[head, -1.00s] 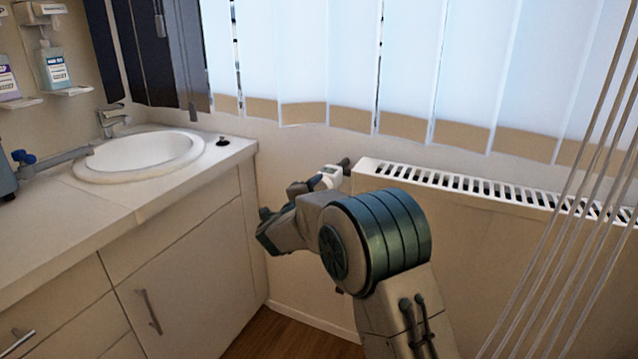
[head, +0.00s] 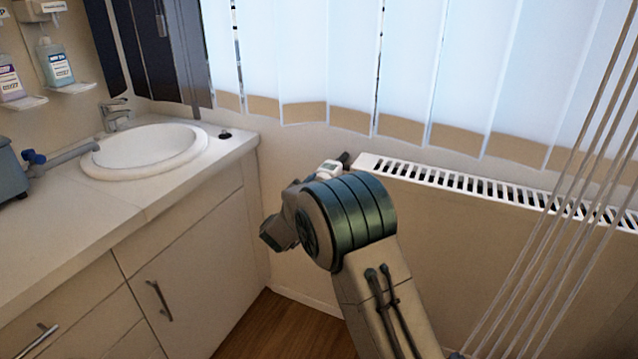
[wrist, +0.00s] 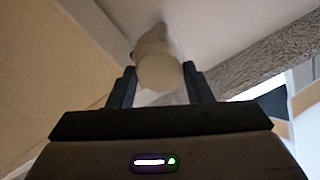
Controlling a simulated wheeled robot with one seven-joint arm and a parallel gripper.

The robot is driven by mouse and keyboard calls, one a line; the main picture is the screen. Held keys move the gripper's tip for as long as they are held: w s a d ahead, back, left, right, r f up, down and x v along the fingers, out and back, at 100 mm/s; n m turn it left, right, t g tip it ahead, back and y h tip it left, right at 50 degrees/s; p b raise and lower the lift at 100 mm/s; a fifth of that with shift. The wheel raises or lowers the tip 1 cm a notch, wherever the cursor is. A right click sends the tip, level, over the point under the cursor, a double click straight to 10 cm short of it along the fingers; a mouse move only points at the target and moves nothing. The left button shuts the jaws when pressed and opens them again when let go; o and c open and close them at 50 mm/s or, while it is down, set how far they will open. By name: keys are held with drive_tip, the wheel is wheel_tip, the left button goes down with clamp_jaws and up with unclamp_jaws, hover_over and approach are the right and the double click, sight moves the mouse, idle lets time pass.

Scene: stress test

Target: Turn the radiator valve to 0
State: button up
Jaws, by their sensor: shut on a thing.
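The white radiator valve (head: 329,168) with a small greyish display shows beside the left end of the radiator (head: 520,192), partly hidden by my arm. Its number or setting is too small to read. In the wrist view the pale, rounded valve head (wrist: 160,72) sits between the two dark fingers of my gripper (wrist: 160,80), which is shut on it. In the head view my arm covers most of the gripper, so the finger contact does not show there.
A counter with a white sink (head: 150,150) and cabinet doors stands left of my arm. Vertical blinds (head: 400,70) hang above the radiator. Thin pale cords (head: 560,200) hang at the right. Wooden floor (head: 285,325) shows below.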

drive_tip(key=shift+f, duration=0.1)
idle(0.4)
drive_tip(key=o, duration=1)
drive_tip(key=v, duration=1.4)
drive_tip(key=shift+w, duration=0.1)
